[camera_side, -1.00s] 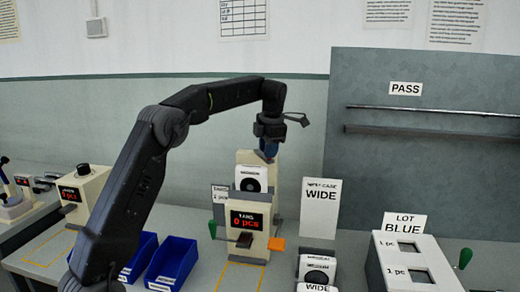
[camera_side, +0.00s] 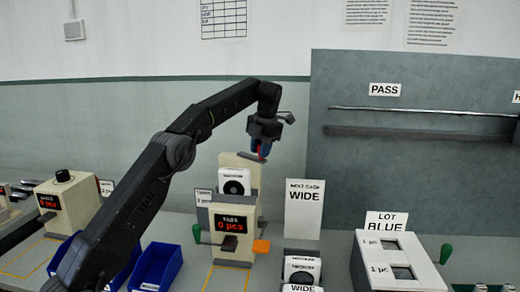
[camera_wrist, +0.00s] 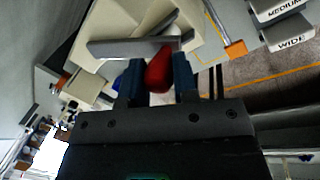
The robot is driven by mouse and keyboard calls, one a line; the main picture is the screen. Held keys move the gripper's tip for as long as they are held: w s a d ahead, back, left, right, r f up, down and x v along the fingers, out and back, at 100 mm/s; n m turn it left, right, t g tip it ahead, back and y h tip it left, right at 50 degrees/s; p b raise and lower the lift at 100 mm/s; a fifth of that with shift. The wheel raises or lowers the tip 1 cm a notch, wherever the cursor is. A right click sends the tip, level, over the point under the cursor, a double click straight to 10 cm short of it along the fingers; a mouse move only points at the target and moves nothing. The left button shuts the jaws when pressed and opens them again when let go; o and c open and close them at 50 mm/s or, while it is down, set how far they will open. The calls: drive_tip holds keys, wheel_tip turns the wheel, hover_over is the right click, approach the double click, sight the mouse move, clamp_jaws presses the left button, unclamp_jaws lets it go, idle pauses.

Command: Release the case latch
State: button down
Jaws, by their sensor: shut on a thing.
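My gripper (camera_side: 263,150) is at the top right of a cream winding machine (camera_side: 248,172) in the side view. In the wrist view its two blue fingers are shut on a red handle (camera_wrist: 159,72). The handle adjoins a grey bar (camera_wrist: 120,48) that lies across the machine's top; this looks like the latch lever. In the side view the grey bar (camera_side: 250,157) shows tilted just under the fingers. A white case (camera_side: 234,174) with a dark round centre sits in the machine below it. The fingers partly hide the handle.
The machine's red display (camera_side: 231,224) reads 0 pcs. An orange tab (camera_side: 261,246) and a green knob (camera_side: 196,233) flank its base. Blue bins (camera_side: 157,268) stand front left. WIDE cases (camera_side: 302,265) and a LOT BLUE box (camera_side: 398,262) are at the right.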

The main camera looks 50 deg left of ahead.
drive_tip(key=c, duration=0.9)
unclamp_jaws()
drive_tip(key=s+m, duration=0.2)
drive_tip(key=s+m+t, duration=0.1)
drive_tip(key=s+m, duration=0.1)
drive_tip(key=s+a+m, duration=0.1)
drive_tip(key=m, duration=0.2)
drive_tip(key=shift+s, duration=0.4)
drive_tip(key=s+a+m, duration=0.1)
drive_tip(key=s+m+t, duration=0.1)
drive_tip(key=m, duration=0.1)
drive_tip(key=shift+s+a+m+h, duration=0.25)
drive_tip(key=shift+a+m+h, duration=0.05)
drive_tip(key=shift+a, duration=0.05)
drive_tip(key=v, duration=1.4)
drive_tip(key=s+d+f+m+t, duration=0.1)
drive_tip(key=s+d+f+m, duration=0.2)
drive_tip(key=m, duration=0.4)
drive_tip(key=s+d+f+m+t, duration=0.1)
drive_tip(key=s+d+f+m, duration=0.2)
drive_tip(key=s+d+m, duration=0.2)
drive_tip(key=s+d+f+m+t, duration=0.1)
drive_tip(key=s+d+f+m, duration=0.1)
drive_tip(key=s+d+m, duration=0.3)
drive_tip(key=shift+d+f+m+t, duration=0.15)
drive_tip(key=shift+d+f+m, duration=0.05)
drive_tip(key=shift+d+m, duration=1)
drive_tip(key=shift+d+f+m+t, duration=0.2)
drive_tip(key=shift+d+m, duration=0.7)
drive_tip(key=shift+m, duration=0.5)
